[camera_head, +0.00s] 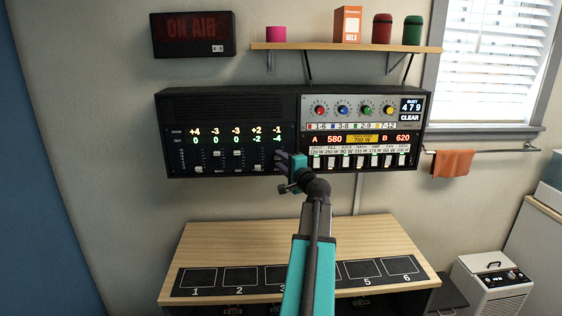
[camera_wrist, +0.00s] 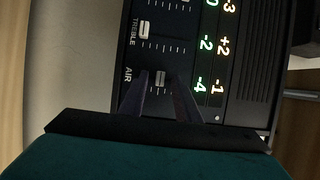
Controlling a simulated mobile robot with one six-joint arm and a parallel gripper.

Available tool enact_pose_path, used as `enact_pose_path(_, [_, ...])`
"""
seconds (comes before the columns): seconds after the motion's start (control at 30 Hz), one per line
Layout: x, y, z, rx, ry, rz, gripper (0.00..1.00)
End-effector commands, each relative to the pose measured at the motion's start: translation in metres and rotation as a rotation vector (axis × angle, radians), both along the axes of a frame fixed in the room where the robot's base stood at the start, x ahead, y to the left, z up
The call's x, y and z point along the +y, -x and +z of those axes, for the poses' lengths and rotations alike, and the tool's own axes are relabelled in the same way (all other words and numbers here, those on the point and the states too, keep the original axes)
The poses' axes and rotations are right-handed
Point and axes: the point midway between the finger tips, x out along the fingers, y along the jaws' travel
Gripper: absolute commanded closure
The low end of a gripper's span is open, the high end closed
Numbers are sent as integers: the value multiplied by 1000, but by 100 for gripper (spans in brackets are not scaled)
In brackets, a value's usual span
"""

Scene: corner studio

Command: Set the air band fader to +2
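The equalizer panel (camera_head: 225,135) is on the left half of the black wall rack. Its last column reads -1 in the upper row and -4 in the lower row. In the wrist view, turned sideways, the air fader knob (camera_wrist: 160,76) sits beside the AIR label (camera_wrist: 128,73). My gripper (camera_head: 281,158) is at the panel's lower right and hides the air fader in the head view. In the wrist view its two dark fingers are apart, one on each side of the knob. I cannot tell whether either finger touches it.
The treble fader knob (camera_wrist: 145,31) is close beside the air fader. A lighting panel (camera_head: 362,135) with several knobs and faders adjoins on the right. A wooden desk (camera_head: 280,237) with numbered squares stands below. A shelf (camera_head: 345,47) is above.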

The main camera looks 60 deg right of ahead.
Motion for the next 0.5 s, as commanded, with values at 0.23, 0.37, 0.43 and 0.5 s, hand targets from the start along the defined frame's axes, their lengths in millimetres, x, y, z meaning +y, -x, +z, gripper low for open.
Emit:
enact_pose_path(0.23, [0, 0, 0, 0, 0, 0, 70])
enact_pose_path(0.37, [0, 0, 0, 0, 0, -1, 91])
enact_pose_path(0.43, [0, 1, 0, 0, 0, -1, 100])
enact_pose_path(0.5, [0, 1, 0, 0, 0, -1, 100])
